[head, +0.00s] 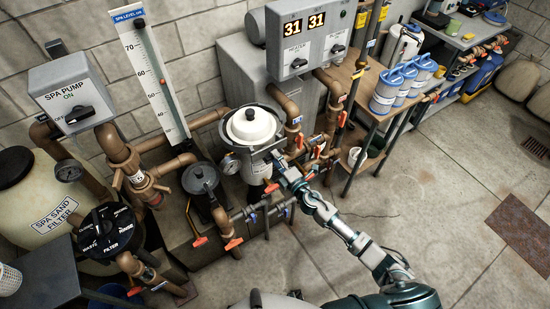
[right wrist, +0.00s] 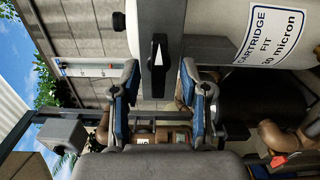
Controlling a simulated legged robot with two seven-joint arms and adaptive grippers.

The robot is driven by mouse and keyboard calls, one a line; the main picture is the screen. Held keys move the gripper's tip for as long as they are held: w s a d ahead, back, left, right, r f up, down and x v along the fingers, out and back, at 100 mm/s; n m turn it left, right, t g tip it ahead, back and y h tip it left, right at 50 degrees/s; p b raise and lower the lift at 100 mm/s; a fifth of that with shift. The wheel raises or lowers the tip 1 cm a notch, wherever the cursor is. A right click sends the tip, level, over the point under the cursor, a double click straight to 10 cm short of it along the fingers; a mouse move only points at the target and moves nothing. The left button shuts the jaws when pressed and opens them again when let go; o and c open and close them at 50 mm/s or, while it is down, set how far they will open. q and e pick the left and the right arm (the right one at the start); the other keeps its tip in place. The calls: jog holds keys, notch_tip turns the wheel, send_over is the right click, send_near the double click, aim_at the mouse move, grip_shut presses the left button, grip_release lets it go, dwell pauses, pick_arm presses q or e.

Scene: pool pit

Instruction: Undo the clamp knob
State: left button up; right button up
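The filter housing (head: 252,165) stands at the middle of the head view, with a white lid (head: 251,126) and a grey clamp band around its top. In the right wrist view the black clamp knob (right wrist: 158,66) sits upright in the picture, in front of the grey band. My right gripper (head: 281,168) is at the right side of the housing. In the right wrist view its blue-padded fingers (right wrist: 158,100) are open, one on each side of the knob's line, with a visible gap to it. In the head view I cannot make out the knob clearly. My left gripper is not in view.
Brown pipes and red-handled valves (head: 312,152) crowd the right of the housing. A pressure gauge (head: 230,164) is on its left, beside a dark-capped pipe fitting (head: 200,180). A grey control box (head: 308,35) stands behind. The concrete floor (head: 440,200) on the right is mostly clear.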

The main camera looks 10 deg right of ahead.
jog(key=shift+s, duration=0.1)
dwell(0.3)
jog(key=v, duration=0.6)
jog(key=shift+s+d, duration=0.15)
jog(key=shift+s, duration=0.25)
